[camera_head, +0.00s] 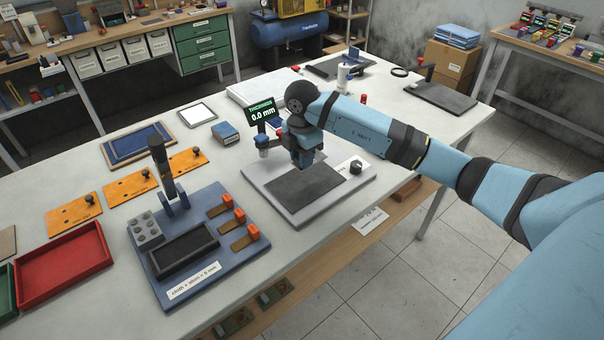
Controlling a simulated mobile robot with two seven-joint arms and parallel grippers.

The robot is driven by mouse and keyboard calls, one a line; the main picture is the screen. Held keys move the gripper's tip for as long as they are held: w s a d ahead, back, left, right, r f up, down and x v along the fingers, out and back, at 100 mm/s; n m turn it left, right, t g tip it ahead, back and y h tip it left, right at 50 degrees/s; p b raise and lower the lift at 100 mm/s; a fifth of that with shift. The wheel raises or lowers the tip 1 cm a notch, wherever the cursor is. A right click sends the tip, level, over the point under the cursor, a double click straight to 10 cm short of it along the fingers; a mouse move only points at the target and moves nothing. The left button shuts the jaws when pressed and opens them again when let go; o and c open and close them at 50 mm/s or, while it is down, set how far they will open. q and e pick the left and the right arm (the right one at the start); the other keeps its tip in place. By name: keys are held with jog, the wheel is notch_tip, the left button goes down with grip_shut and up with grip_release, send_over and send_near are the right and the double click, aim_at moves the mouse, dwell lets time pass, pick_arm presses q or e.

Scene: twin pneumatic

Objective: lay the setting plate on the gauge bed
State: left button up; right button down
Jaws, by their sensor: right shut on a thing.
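The gauge bed (297,194) is a dark flat rectangle on a pale grey base, with a black knob (356,167) at its right. Its display (262,111) reads 0.0 mm. My right gripper (304,163) points down over the back edge of the bed. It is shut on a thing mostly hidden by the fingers. A small pale piece (319,156) beside the fingers looks like the setting plate, but its outline is unclear. I cannot tell whether it touches the bed. My left gripper is not in view.
A blue fixture (220,262) with a dark recess and orange blocks stands front left. Orange plates (131,187) with knobs, a red tray (62,268) and a white dark-rimmed square (197,114) lie left. A small blue box (225,133) is near the gauge. Bare table lies between fixture and gauge.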

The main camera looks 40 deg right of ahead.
aim_at(302, 183)
notch_tip(302, 183, down, 2)
jog(key=shift+f, duration=2.1)
jog(key=shift+f, duration=0.2)
jog(key=c, duration=0.9)
grip_release()
jog(key=shift+r, duration=0.15)
